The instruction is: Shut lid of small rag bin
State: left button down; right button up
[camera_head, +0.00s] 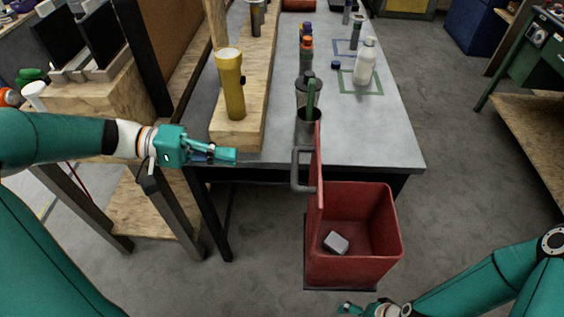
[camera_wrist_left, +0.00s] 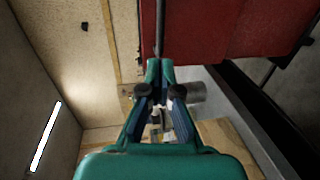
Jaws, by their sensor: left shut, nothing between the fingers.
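The red rag bin (camera_head: 385,235) stands on the floor in front of the bench, its top open. Its red lid (camera_head: 317,185) stands upright along the bin's left side, seen nearly edge-on, with a grey handle (camera_head: 297,170) on its left face. My left gripper (camera_head: 234,156) is shut and empty, left of the handle and apart from it. In the left wrist view, the shut fingertips (camera_wrist_left: 159,66) appear below a large red panel (camera_wrist_left: 230,30), likely the lid. My right gripper (camera_head: 348,309) is partly cut off at the bottom edge, below the bin; its opening is unclear.
A small grey block (camera_head: 336,242) lies inside the bin. The grey bench (camera_head: 385,140) behind carries a yellow flashlight (camera_head: 230,85) on a wooden board, a white bottle (camera_head: 365,62) and metal cups (camera_head: 308,125).

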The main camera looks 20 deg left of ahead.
aim_at(303, 190)
pick_arm(q)
jog(key=p+x, duration=0.1)
jog(key=x, duration=0.9)
jog(key=shift+p, duration=0.4)
jog(key=shift+d+f, duration=0.1)
jog(key=shift+d, duration=0.05)
